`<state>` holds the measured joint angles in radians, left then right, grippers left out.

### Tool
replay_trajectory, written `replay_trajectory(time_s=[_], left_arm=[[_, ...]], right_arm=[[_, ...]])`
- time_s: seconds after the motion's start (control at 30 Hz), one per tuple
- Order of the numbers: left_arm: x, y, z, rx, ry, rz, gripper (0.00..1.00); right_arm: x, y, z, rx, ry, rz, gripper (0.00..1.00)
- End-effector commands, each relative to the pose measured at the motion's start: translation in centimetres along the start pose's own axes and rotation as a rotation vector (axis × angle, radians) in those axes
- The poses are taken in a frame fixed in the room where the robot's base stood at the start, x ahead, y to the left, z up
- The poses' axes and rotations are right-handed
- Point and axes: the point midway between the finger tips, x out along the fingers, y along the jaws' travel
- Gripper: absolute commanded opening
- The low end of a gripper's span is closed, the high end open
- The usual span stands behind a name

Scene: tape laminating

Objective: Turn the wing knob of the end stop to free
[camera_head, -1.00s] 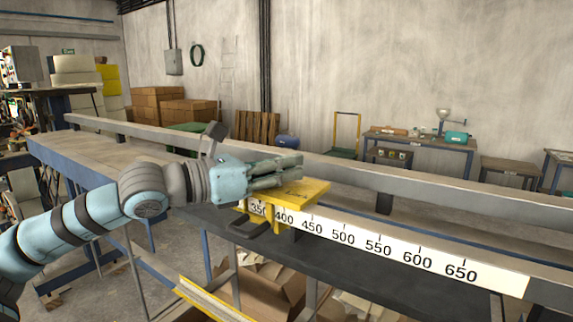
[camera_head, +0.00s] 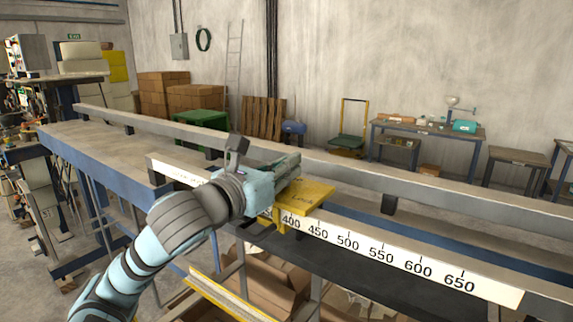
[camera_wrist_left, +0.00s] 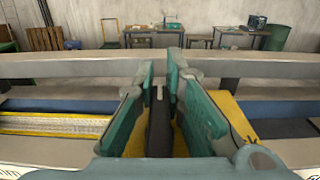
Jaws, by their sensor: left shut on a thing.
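The end stop (camera_head: 311,195) is a yellow block on the rail beside the ruler strip (camera_head: 398,252), near the 400 mark. My left gripper (camera_head: 291,168) is over its left part, fingers pointing away to the upper right. In the left wrist view my left gripper (camera_wrist_left: 160,86) has its two green fingers on either side of a dark narrow bar (camera_wrist_left: 160,132), which looks like the wing knob. The fingers are shut on it. Yellow parts of the end stop (camera_wrist_left: 232,117) show beside the right finger. In the head view the fingers and wrist hide the knob. My right gripper is not in view.
A long grey rail (camera_head: 350,178) runs behind the end stop along the bench. Cardboard (camera_head: 262,285) lies below the bench.

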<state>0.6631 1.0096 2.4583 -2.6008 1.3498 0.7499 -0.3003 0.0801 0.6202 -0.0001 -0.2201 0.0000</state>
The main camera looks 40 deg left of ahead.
Motion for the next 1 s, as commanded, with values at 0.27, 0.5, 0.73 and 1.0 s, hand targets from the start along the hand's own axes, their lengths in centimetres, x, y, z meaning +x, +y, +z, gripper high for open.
replay_trajectory(time_s=[0.27,0.5,0.73,1.0], left_arm=[[0.0,0.1,0.2,0.002,-0.007,0.002,0.21],[0.0,0.1,0.1,0.001,-0.003,0.001,0.32],[0.0,0.1,1.1,-0.004,-0.007,0.002,0.32],[0.0,0.0,7.1,-0.005,-0.01,-0.002,0.32]], right_arm=[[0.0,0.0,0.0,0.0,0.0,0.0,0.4],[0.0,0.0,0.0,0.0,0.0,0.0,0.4],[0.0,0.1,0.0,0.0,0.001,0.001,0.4],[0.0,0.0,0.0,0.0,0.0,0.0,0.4]])
